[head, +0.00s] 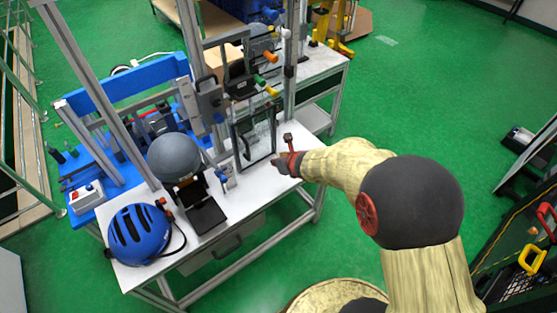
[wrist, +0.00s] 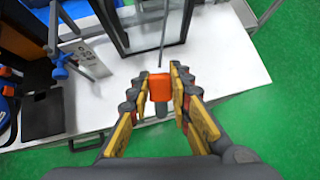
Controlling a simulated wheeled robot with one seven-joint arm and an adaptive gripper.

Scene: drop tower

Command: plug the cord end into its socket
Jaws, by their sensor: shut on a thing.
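My gripper (wrist: 160,82) is shut on an orange block, which I take to be the cord end (wrist: 160,87), in the middle of the wrist view. A thin grey cord (wrist: 163,45) runs up from it in that view, and a short grey part shows below it between the fingers. In the head view my gripper (head: 281,163) is over the right front part of the white table (head: 250,182), beside the dark-framed panel. The cord end is too small to make out clearly there. I cannot tell which part is the socket.
A dark-framed clear panel (head: 275,140) stands close left of my gripper. Green floor (head: 430,90) is open to the right.

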